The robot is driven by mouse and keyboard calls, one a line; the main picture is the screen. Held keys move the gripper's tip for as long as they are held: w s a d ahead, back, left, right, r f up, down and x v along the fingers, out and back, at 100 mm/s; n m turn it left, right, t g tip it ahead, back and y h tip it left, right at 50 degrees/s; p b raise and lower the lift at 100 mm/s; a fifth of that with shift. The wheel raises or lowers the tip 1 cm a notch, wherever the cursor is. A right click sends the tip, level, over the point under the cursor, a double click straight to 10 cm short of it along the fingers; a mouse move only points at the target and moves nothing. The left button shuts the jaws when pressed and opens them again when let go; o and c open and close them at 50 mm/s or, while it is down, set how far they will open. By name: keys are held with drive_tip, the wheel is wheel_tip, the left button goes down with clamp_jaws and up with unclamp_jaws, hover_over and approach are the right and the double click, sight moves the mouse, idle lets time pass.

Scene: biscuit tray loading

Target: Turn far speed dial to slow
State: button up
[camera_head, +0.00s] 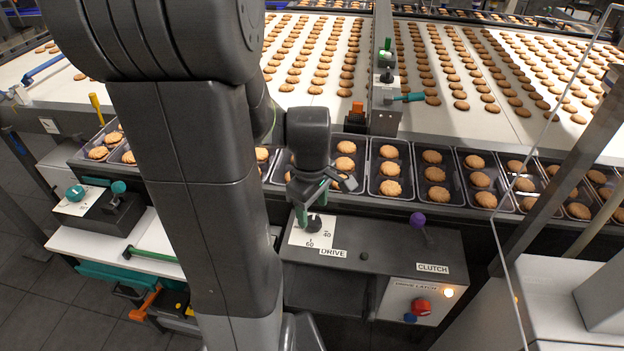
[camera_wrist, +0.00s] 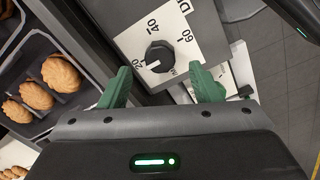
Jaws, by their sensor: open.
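A black speed dial (camera_wrist: 160,57) sits on a white scale plate (camera_wrist: 172,32) marked 20, 40 and 60 in the wrist view. Its white pointer mark faces the 20. In the head view the dial (camera_head: 314,224) is on the dark panel labelled DRIVE, partly hidden by my gripper. My gripper (camera_head: 313,205) is open just above the dial. Its two green fingers (camera_wrist: 162,82) are apart and empty in the wrist view, with the dial in the gap just past their tips. I see no finger touching it. Another dial, teal (camera_head: 75,193), is on a white plate at far left.
A purple-knobbed clutch lever (camera_head: 418,220) stands right of the dial, above a drive latch box with a red button (camera_head: 421,307). Black trays (camera_head: 390,170) of biscuits line the conveyor behind. A green bar handle (camera_head: 152,254) lies left.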

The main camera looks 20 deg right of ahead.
sight(313, 221)
wheel_tip(313, 221, up, 10)
drive_tip(key=shift+a, duration=0.2)
drive_tip(key=shift+s+f, duration=0.1)
idle(0.3)
drive_tip(key=f, duration=1.3)
drive_tip(key=shift+d+f, duration=0.25)
drive_tip(key=shift+f, duration=0.15)
